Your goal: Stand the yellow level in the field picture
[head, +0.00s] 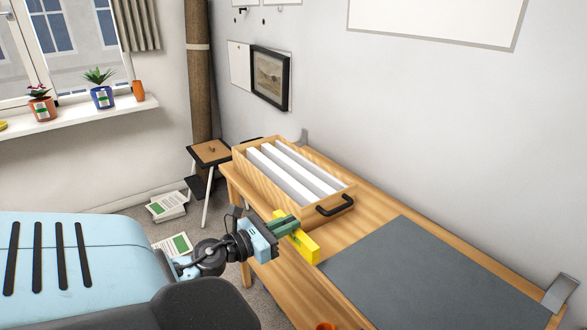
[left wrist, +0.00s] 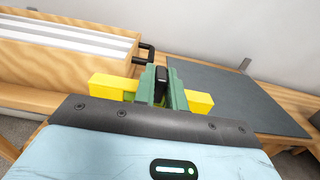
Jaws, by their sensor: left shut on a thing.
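The yellow level (head: 306,244) is a short yellow bar. My left gripper (head: 283,226) is shut on it and holds it near the front of the wooden table, close to the wooden box. In the left wrist view the level (left wrist: 199,101) lies across the green fingers, with a yellow end showing on each side; its middle is hidden. A dark-framed picture of a field landscape (head: 268,79) hangs on the wall at the back, above and apart from the level. My right gripper is not in view.
A wooden box (head: 333,191) with white divider strips and a black handle stands on the table. A grey mat (head: 425,275) covers the right part. A metal bracket (head: 561,293) stands at far right. A small stool (head: 211,153) is behind the table.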

